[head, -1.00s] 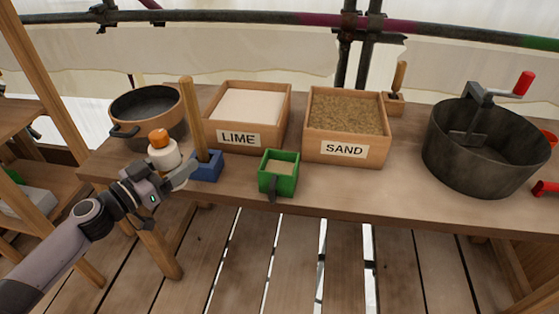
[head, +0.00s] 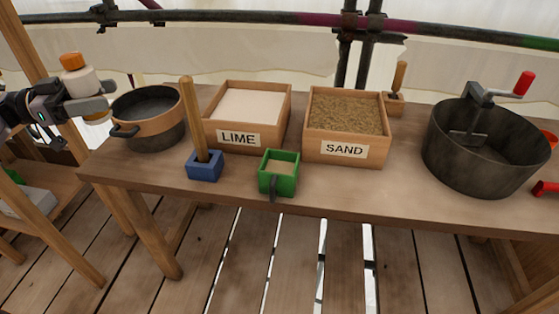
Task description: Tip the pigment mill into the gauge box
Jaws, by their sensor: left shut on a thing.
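The pigment mill appears to be the white jar with an orange cap (head: 80,82) at the upper left. My left gripper (head: 93,107) is shut on it and holds it nearly upright, raised in the air left of the round pan. The gauge box appears to be the small green box with a handle (head: 281,185) at the table's front edge, with some sand-coloured material inside. The mill is well to the left of the green box. My right gripper is not in view.
The table (head: 340,192) also bears a round pan (head: 163,135), a blue block with a wooden stick (head: 205,167), a lime box (head: 216,132), a sand box (head: 317,148) and a large dark drum (head: 462,168). The front strip right of the green box is clear.

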